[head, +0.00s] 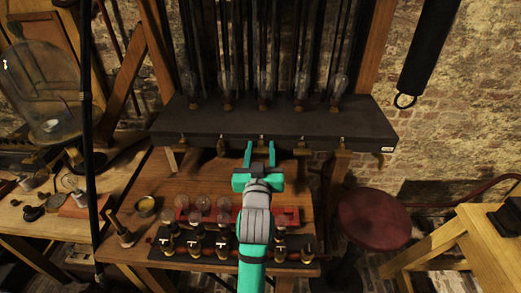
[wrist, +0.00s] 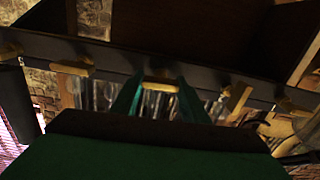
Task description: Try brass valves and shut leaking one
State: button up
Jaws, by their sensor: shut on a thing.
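A dark shelf (head: 290,122) carries a row of several small brass valves along its front edge. The far left valve (head: 182,143), the second valve (head: 221,147) and the far right valve (head: 342,146) stand clear of my gripper. My teal gripper (head: 261,148) is at the middle valve (head: 261,138), its fingers on either side of it. In the wrist view the fingers flank this valve's pale brass handle (wrist: 160,86), which lies roughly crosswise. The handle to its right (wrist: 238,97) is tilted steeply. Whether any valve leaks cannot be seen.
Several glass vessels (head: 265,80) stand on the shelf. Below, the wooden table (head: 135,248) holds a red tray (head: 290,215) with glass globes, dark-bodied bottles (head: 167,246) and a small bowl (head: 146,206). A red stool (head: 375,218) stands at the right.

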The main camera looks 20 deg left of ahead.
jog(key=n, duration=0.4)
jog(key=shift+n, duration=0.4)
jog(key=n, duration=0.4)
jog(key=shift+a+f, duration=0.1)
jog(key=shift+f, duration=0.05)
jog(key=n, duration=0.5)
jog(key=shift+a+f, duration=0.1)
jog(key=shift+n, duration=1.8)
jog(key=shift+s+f, duration=0.1)
jog(key=o, duration=1.1)
jog(key=shift+c, duration=0.2)
jog(key=v, duration=1)
jog(key=shift+s, duration=0.4)
